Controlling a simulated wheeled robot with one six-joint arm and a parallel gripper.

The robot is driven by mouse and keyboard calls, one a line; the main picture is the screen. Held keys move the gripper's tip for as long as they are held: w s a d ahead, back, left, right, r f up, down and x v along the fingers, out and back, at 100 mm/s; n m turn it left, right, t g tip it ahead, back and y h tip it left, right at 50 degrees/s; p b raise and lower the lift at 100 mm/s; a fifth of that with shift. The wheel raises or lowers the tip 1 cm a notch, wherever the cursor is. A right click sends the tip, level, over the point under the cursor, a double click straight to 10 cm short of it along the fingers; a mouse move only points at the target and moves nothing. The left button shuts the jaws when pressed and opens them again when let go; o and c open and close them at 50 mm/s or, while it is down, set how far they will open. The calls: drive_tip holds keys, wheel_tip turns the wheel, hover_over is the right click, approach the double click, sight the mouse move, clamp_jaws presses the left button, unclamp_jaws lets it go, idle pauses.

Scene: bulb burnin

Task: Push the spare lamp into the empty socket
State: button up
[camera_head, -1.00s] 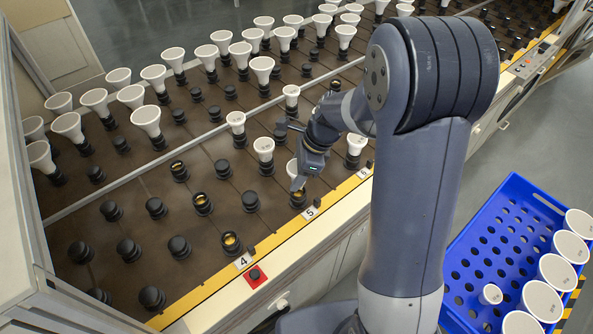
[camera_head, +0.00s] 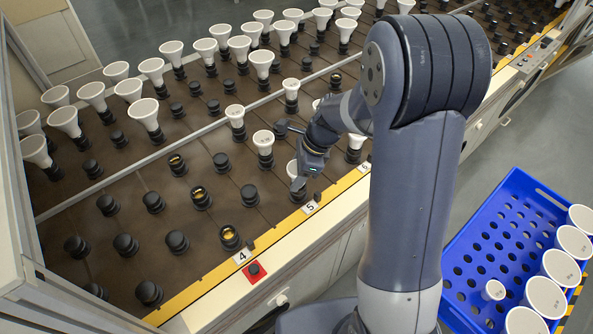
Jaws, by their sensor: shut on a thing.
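My gripper (camera_head: 298,180) is at the front row of the rack, just behind the number 5 label. It is shut on a white lamp (camera_head: 291,169), of which only a small part shows to the left of the fingers. Directly below is a dark socket (camera_head: 298,196). The gripper and lamp partly hide it, and I cannot tell how far the lamp's base is inside it. Other sockets with a gold inside stand open to the left, such as the one by label 4 (camera_head: 229,237).
Small white lamps stand close behind (camera_head: 263,141) and to the right (camera_head: 355,147) of my gripper. Rows of larger white lamps fill the back. A blue crate (camera_head: 462,236) with several white lamps is at right.

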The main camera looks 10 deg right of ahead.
drive_tip(key=shift+f, duration=0.45)
drive_tip(key=o, duration=1.1)
drive_tip(key=shift+c, duration=0.2)
drive_tip(key=shift+r, duration=0.1)
drive_tip(key=v, duration=1)
drive_tip(key=shift+d+r+p, duration=0.25)
drive_tip(key=shift+r+p, duration=0.05)
drive_tip(key=shift+p, duration=0.05)
